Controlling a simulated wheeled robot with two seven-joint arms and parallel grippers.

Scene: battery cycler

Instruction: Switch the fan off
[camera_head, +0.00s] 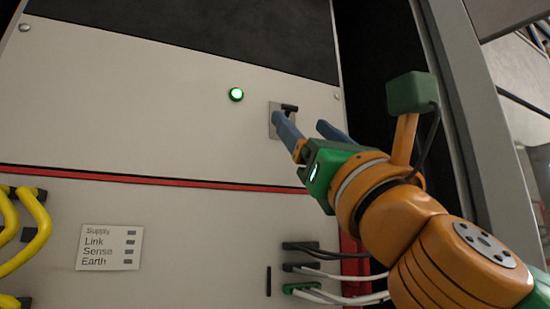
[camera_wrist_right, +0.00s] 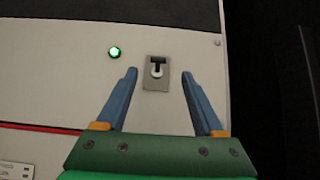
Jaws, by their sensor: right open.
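A small switch (camera_head: 289,109) with a black lever sits on a grey plate (camera_head: 274,122) on the upper white panel. The switch also shows in the right wrist view (camera_wrist_right: 157,66), with its black bar at the top of the plate. A round green lamp (camera_head: 236,94) glows to the left of the switch. My right gripper (camera_head: 302,122) is open and empty. Its blue fingers point at the panel, and in the wrist view the switch lies between and beyond the fingertips. I cannot tell whether a finger touches the panel. No fan is in view, and my left gripper is not in view.
A red strip (camera_head: 130,177) crosses the cabinet below the upper panel. Yellow cables (camera_head: 35,235) are at the lower left, beside a label (camera_head: 110,247). Black, white and green plugs (camera_head: 300,268) with cables stick out below the gripper. A grey frame post (camera_head: 470,110) stands to the right.

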